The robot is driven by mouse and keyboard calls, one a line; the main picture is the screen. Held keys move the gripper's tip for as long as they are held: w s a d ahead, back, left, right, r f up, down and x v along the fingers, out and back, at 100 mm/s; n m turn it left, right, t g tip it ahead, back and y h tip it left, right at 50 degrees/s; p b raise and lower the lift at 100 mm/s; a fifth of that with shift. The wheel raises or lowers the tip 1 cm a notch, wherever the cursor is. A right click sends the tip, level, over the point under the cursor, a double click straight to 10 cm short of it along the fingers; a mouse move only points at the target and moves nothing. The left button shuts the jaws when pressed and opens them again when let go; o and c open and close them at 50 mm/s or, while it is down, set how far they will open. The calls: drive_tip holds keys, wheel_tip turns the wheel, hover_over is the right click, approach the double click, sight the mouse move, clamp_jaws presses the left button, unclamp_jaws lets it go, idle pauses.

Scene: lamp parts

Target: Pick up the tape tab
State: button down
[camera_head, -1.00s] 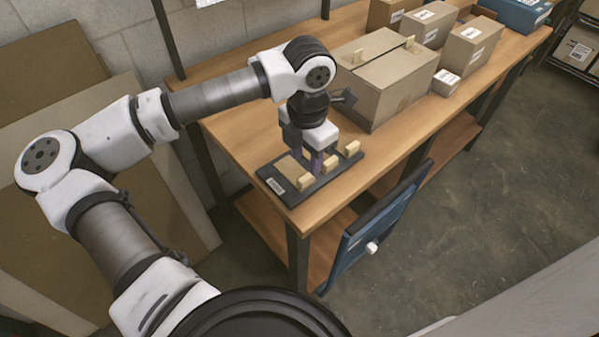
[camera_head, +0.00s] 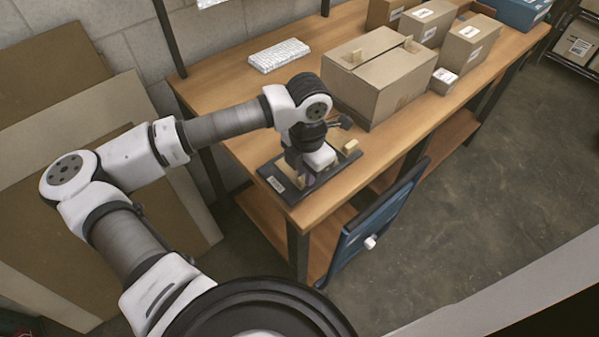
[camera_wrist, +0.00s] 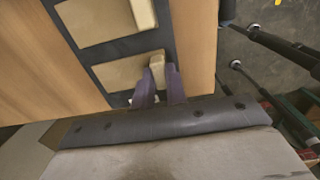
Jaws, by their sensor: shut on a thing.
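My gripper (camera_head: 306,181) is low over the dark board at the near corner of the bench. In the wrist view its two purple fingers (camera_wrist: 161,88) are close together and shut on a pale tan tape tab (camera_wrist: 157,60). The tab's upper part shows beyond the fingertips, and its lower part is hidden. The held tab lies over a tan panel on the dark board (camera_wrist: 126,48), and I cannot tell whether it is clear of it. A second tab (camera_wrist: 143,13) stands farther up the board. In the head view one tab (camera_head: 350,146) shows at the board's right end.
A large cardboard box (camera_head: 385,85) with tabs on its top stands behind my gripper. A white keyboard (camera_head: 279,55) lies at the back of the wooden bench (camera_head: 232,90). Several smaller boxes stand farther right. A blue panel (camera_head: 375,222) is at the bench's front side.

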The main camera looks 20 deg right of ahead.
drive_tip(key=shift+r, duration=0.1)
idle(0.3)
wheel_tip(320, 180, up, 20)
drive_tip(key=b, duration=0.3)
drive_tip(key=shift+b, duration=0.4)
